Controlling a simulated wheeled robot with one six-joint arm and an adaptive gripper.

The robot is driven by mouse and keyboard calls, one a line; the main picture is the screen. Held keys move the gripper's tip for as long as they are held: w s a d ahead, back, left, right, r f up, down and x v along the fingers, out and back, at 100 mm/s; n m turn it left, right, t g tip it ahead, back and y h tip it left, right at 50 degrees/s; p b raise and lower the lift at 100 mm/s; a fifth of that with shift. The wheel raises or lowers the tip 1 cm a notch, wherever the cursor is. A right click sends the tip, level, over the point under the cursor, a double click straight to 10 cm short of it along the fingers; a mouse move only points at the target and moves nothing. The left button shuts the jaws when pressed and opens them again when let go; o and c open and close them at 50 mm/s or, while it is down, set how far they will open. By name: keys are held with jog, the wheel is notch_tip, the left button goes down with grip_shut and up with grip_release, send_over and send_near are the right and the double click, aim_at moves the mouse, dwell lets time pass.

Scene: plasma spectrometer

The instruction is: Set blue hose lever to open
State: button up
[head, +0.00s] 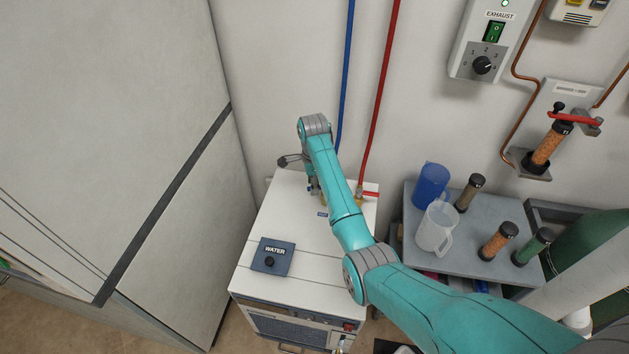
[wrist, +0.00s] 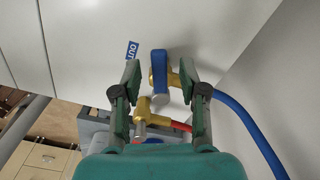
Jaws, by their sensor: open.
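The blue hose lever (wrist: 160,68) shows in the wrist view as a blue bar on a brass valve, beside the OUT label (wrist: 132,50). It runs up and down in the picture, crosswise to where the blue hose (wrist: 245,115) leaves the valve to the right. My gripper (wrist: 160,76) is open, with one finger on each side of the lever; a gap shows at the left finger, and contact on the right is unclear. In the head view the blue hose (head: 346,70) comes down the wall to the white cabinet (head: 290,215). My arm mostly hides the blue lever there.
A red lever (head: 370,194) on a brass valve sits close by, under the red hose (head: 380,90). The WATER knob panel (head: 273,257) is on the cabinet's front top. A grey table (head: 460,262) with jugs and cylinders stands at right. A tall pale panel (head: 120,130) stands at left.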

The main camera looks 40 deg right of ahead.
jog(key=shift+s, duration=0.1)
grip_shut()
dwell(0.3)
jog(key=shift+s+d+n, duration=0.1)
jog(key=shift+s+n, duration=0.7)
jog(key=shift+n, duration=1.45)
jog(key=shift+s+a+n, duration=0.1)
jog(key=shift+s+n, duration=0.65)
jog(key=shift+n, duration=1.55)
jog(key=shift+s+d+n, duration=0.1)
jog(key=shift+s+n, duration=0.7)
jog(key=shift+n, duration=1.45)
